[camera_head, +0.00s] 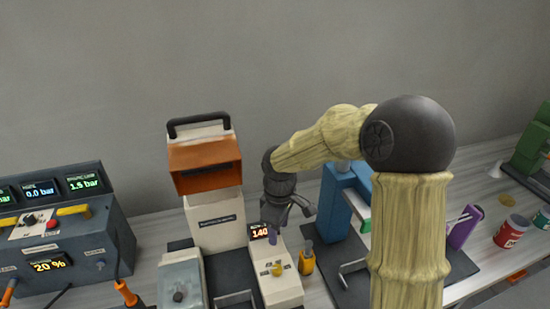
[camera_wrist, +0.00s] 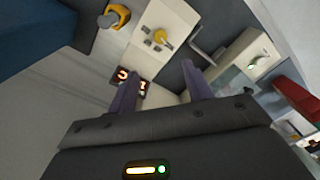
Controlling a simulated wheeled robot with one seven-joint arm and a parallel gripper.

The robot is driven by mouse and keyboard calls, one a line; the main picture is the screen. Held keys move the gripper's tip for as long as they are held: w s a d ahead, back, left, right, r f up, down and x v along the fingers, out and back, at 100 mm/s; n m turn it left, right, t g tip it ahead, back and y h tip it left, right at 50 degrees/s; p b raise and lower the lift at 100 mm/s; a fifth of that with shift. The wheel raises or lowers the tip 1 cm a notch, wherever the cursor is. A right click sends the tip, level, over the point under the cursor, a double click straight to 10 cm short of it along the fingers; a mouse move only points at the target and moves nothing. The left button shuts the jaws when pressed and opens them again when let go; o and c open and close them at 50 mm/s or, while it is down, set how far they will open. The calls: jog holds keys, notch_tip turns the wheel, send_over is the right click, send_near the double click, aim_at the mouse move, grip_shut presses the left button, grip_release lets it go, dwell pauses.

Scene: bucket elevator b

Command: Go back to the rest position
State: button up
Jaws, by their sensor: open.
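My gripper (camera_head: 288,213) hangs just above the white machine (camera_head: 216,222), close to its small orange-lit display (camera_head: 260,231) reading 140. In the wrist view, my gripper (camera_wrist: 160,84) has two purple fingers spread apart with nothing visible between them. Beyond the fingertips are the machine's yellow knob (camera_wrist: 159,34) and the lit display (camera_wrist: 132,80). My arm reaches across the right half of the head view and hides part of the bench.
A grey control box (camera_head: 75,240) with lit readouts stands at left. A blue machine (camera_head: 338,205) stands close right of my gripper, with a yellow object (camera_head: 306,259) between. A purple object (camera_head: 464,227), cans (camera_head: 511,231) and a green machine (camera_head: 530,150) are farther right.

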jog(key=s+d+r+m+t, duration=0.1)
jog(key=s+d+m+t, duration=0.1)
jog(key=s+d+m, duration=1)
jog(key=shift+s+d+r+m+t, duration=0.2)
jog(key=shift+s+d+m+t, duration=0.25)
jog(key=shift+d, duration=0.2)
